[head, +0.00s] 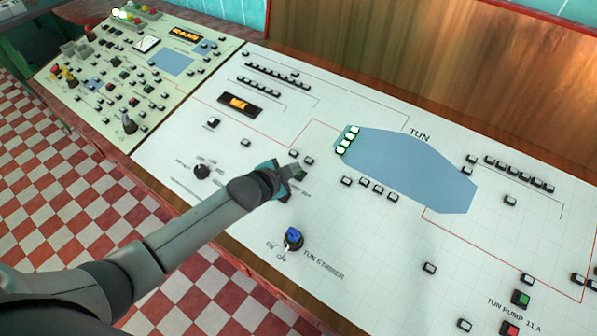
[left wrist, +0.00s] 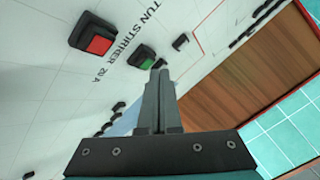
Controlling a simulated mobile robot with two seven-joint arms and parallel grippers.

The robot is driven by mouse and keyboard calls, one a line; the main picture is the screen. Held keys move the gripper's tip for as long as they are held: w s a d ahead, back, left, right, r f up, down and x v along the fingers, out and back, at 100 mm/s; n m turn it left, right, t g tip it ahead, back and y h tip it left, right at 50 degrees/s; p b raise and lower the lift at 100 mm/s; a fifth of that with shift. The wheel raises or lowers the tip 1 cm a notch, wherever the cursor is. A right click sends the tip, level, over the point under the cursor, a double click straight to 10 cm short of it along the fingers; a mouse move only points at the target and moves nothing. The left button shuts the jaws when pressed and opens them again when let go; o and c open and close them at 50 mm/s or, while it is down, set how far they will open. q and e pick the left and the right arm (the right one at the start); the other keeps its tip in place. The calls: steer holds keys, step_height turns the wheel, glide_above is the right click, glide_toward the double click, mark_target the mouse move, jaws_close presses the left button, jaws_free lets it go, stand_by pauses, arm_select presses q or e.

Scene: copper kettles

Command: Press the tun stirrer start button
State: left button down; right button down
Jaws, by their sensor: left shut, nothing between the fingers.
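The tun stirrer start button is a green button in a dark housing (left wrist: 142,60) beside the printed label "TUN STIRRER 20 A" in the left wrist view. A red button (left wrist: 93,38) sits to its left, on the other side of the label. My left gripper (left wrist: 159,70) is shut and empty, its fingertips just right of and below the green button in that view. Whether they touch it I cannot tell. In the head view the left gripper (head: 289,171) is low over the white panel, and it hides much of the buttons there.
A blue-topped rotary switch (head: 293,238) labelled "TUN STIRRER" is below the gripper in the head view. A blue TUN shape (head: 405,168) lies to the right. Green and red tun pump buttons (head: 521,298) are at lower right. A wooden upright (head: 440,65) bounds the panel's back.

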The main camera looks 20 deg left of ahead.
arm_select(q)
steer(key=shift+f, duration=0.25)
steer(key=shift+w+d+f+b, duration=0.1)
steer(key=shift+f+b, duration=0.25)
stand_by(0.6)
steer(key=shift+r, duration=0.1)
steer(key=shift+r+p, duration=0.7)
steer(key=shift+p, duration=0.3)
steer(key=r+p, duration=0.1)
steer(key=p, duration=0.1)
steer(key=s+r+p, duration=0.1)
steer(key=r, duration=0.1)
steer(key=r+p, duration=0.1)
steer(key=p, duration=0.1)
steer(key=shift+s+a+r+p, duration=0.15)
steer(key=shift+a+r+p, duration=0.15)
steer(key=shift+r, duration=0.1)
